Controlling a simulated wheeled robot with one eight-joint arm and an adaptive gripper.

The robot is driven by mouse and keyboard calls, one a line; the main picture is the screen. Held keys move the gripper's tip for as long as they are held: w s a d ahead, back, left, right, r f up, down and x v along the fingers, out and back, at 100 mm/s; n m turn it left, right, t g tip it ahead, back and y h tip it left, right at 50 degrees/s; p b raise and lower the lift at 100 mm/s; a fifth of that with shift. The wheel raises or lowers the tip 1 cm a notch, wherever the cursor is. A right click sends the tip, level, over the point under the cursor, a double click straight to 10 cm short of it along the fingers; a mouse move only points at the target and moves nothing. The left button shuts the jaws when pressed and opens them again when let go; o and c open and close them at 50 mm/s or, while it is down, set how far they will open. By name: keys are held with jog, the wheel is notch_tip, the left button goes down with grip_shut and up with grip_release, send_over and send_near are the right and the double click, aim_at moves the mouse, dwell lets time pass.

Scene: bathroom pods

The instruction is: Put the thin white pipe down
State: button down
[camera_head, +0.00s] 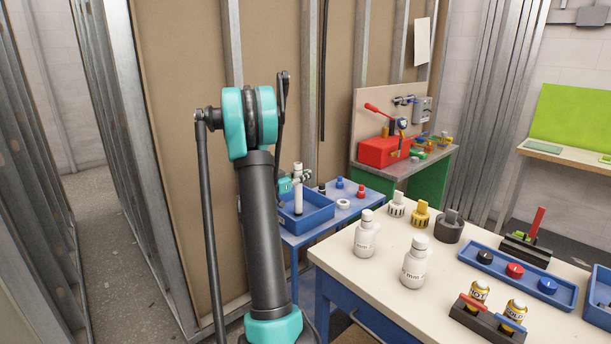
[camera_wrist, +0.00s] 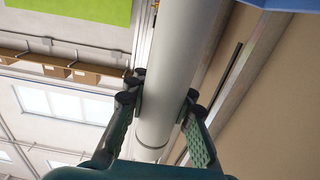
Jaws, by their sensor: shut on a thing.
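The thin white pipe (camera_head: 298,200) is upright in the head view, in front of the blue tray (camera_head: 318,222) on the low blue table. My gripper (camera_head: 302,178) is shut around the pipe near its upper part. In the wrist view the pipe (camera_wrist: 182,70) runs between the two fingers of my gripper (camera_wrist: 163,100), with one finger on each side. The pipe's lower end overlaps the tray in the picture. I cannot tell whether it touches the tray floor.
Blue and red fittings and a white ring (camera_head: 343,203) lie right of the tray on the blue table (camera_head: 375,190). A white-topped table (camera_head: 390,262) with white bottles (camera_head: 366,233) stands in front on the right. A stud wall (camera_head: 185,130) rises close behind.

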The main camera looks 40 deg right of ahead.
jog(key=c, duration=1.3)
grip_release()
jog(key=shift+r, duration=0.1)
jog(key=a, duration=1.2)
jog(key=shift+s, duration=0.45)
notch_tip(320, 180, up, 12)
